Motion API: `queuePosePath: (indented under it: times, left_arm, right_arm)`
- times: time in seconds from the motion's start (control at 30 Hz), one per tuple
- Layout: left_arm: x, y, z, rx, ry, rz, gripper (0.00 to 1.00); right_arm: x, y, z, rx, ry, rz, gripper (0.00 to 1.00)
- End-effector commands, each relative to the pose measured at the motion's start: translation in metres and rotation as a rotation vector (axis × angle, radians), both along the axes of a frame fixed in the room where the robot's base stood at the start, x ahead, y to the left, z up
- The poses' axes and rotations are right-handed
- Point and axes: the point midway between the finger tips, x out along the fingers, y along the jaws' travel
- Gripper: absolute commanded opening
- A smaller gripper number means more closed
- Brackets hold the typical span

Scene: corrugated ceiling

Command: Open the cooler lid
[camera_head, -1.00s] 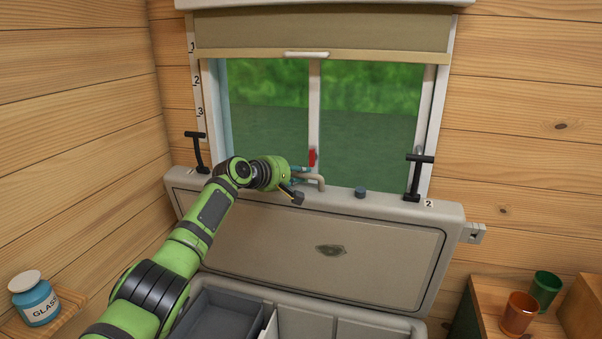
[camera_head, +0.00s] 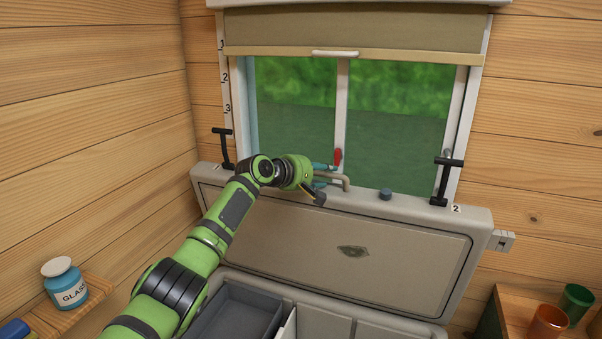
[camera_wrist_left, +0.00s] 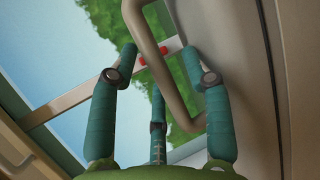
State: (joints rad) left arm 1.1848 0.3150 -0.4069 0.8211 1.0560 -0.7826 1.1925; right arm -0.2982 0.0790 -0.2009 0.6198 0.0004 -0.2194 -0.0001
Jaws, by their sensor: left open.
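The cooler lid (camera_head: 310,240) stands raised and tilted back in front of the window, its inner panel facing me. The cooler's inside shows below it, with a grey tray (camera_head: 232,318) and pale dividers. A beige bar handle (camera_head: 346,181) sits on the lid's upper edge. My left gripper (camera_head: 328,177) is open beside this handle. In the left wrist view the handle (camera_wrist_left: 168,75) passes between the teal fingers of the open gripper (camera_wrist_left: 160,55); I cannot tell if they touch it. My right gripper is not in view.
Black T-shaped latches (camera_head: 224,148) (camera_head: 447,182) rise at both ends of the lid's top edge. A red window lever (camera_head: 337,158) is just above my gripper. A glass jar (camera_head: 64,283) stands on a left shelf. Orange (camera_head: 548,323) and green (camera_head: 577,302) cups stand at right.

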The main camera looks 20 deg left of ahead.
Motion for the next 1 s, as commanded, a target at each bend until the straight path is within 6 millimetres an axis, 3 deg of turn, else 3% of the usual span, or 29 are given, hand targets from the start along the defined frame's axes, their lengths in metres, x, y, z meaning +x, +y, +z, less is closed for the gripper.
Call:
queuePosePath:
  times: [0.7, 1.0]
  left_arm:
    - [-0.086, 0.042, 0.033, 0.002, -0.002, 0.002, 0.49]
    - [-0.095, 0.045, 0.037, 0.001, 0.0, 0.002, 0.49]
  right_arm:
    - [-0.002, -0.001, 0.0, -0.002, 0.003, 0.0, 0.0]
    - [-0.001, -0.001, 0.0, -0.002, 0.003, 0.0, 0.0]
